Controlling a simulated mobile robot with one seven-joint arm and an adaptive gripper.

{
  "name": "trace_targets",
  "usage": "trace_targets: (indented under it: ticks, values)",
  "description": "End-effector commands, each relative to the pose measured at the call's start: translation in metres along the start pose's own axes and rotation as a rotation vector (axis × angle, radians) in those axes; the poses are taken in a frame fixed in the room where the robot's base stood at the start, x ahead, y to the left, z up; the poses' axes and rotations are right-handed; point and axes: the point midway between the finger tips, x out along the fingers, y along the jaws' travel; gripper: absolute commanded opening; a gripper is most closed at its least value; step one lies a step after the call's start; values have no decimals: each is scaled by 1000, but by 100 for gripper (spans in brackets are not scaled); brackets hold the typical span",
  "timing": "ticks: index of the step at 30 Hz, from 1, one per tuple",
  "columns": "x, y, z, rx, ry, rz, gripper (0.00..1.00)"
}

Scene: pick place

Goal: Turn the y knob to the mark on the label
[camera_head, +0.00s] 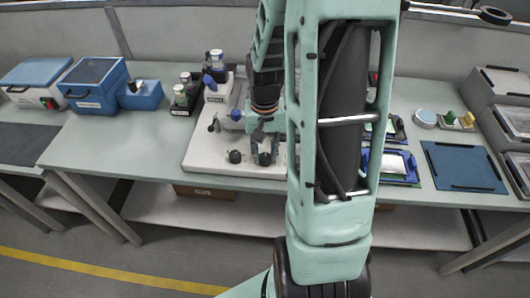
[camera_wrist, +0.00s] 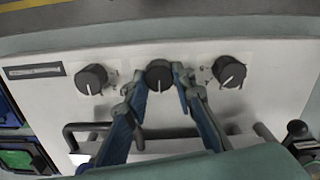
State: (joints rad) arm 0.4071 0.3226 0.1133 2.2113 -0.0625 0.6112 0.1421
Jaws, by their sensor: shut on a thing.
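Three round black knobs sit in a row on a white panel (camera_wrist: 190,52) in the wrist view: a left knob (camera_wrist: 91,78), a middle knob (camera_wrist: 159,73) and a right knob (camera_wrist: 229,70). My gripper (camera_wrist: 159,80) is shut on the middle knob, one finger on each side. Pale marks on the panel beside the knobs are too small to read, so I cannot tell which letter belongs to which knob. In the head view my gripper (camera_head: 264,155) is at the front of the white unit (camera_head: 205,155); one free knob (camera_head: 235,156) shows to its left.
A dark handle bar (camera_wrist: 75,140) rises from the unit close to my fingers. A blue mat (camera_head: 460,165) lies to the right. My arm hides part of the bench.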

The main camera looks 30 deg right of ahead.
Motion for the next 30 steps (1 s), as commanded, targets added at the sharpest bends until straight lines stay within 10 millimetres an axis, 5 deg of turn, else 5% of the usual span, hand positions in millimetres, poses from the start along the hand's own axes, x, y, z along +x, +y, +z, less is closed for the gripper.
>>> trace_targets:
  ticks: [19, 20, 21, 24, 30]
  values:
    - [-1, 0, -1, -59, 4, 0, 0]
    - [-1, 0, -1, -59, 4, 0, 25]
    - [-1, 0, -1, -59, 4, 0, 29]
    - [-1, 0, -1, -59, 3, 0, 40]
    - [0, 0, 0, -59, 2, 0, 41]
